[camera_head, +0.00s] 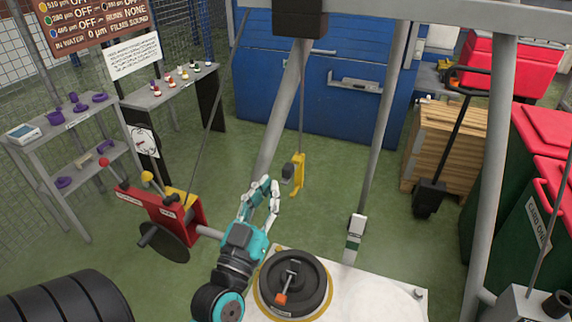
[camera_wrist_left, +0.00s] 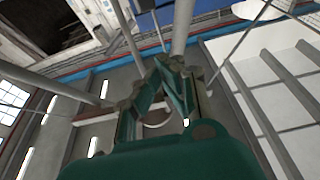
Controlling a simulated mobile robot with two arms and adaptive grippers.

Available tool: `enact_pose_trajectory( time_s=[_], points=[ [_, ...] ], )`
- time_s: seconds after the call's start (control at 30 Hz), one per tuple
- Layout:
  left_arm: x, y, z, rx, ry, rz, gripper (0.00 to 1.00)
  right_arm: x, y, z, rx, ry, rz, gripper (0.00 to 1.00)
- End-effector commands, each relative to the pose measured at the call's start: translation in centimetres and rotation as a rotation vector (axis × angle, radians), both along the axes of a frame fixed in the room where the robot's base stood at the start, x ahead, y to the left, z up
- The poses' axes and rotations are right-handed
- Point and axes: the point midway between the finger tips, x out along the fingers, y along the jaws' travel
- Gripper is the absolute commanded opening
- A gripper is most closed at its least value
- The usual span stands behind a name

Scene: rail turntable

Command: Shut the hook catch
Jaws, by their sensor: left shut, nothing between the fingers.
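A yellow hook (camera_head: 298,175) hangs from a thin line below a dark block on the overhead beam, near the middle of the head view. A small dark grey piece (camera_head: 288,173) sits at its left side; I cannot tell whether this is the catch or whether it is open. My left gripper (camera_head: 271,185) is just left of and a little below the hook, apart from it in the picture, with its fingers pointing up. It is shut and empty. Its fingers meet in the left wrist view (camera_wrist_left: 168,62), where I cannot make out the hook. My right gripper is not in view.
A white platform with a black disc (camera_head: 292,284) is below the hook. Grey frame posts (camera_head: 285,110) stand behind and to the right. A red lever box (camera_head: 165,215) is at left, near my arm. A blue cabinet (camera_head: 325,85) is behind. Open green floor lies around the hook.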

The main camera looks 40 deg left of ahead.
Motion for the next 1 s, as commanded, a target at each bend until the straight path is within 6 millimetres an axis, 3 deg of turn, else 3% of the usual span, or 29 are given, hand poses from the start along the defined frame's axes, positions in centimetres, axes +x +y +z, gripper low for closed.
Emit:
enact_pose_trajectory(
  time_s=[0.17,0.33,0.77,0.8,1.0],
  points=[
    [0.1,0.0,0.1,0.0,0.0,-0.001,0.0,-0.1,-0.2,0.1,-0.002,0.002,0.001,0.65],
    [1.6,0.3,0.9,-0.001,-0.003,-0.002,0.0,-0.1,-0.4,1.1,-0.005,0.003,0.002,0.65],
    [9.6,2.3,3.9,0.0,-0.001,-0.001,0.0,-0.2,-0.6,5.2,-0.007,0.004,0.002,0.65],
    [9.4,2.2,2.2,0.002,0.01,-0.004,0.0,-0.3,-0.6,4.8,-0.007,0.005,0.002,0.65],
    [9.3,2.1,-0.2,0.001,0.004,-0.003,0.0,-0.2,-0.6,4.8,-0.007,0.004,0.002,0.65]
  ],
)
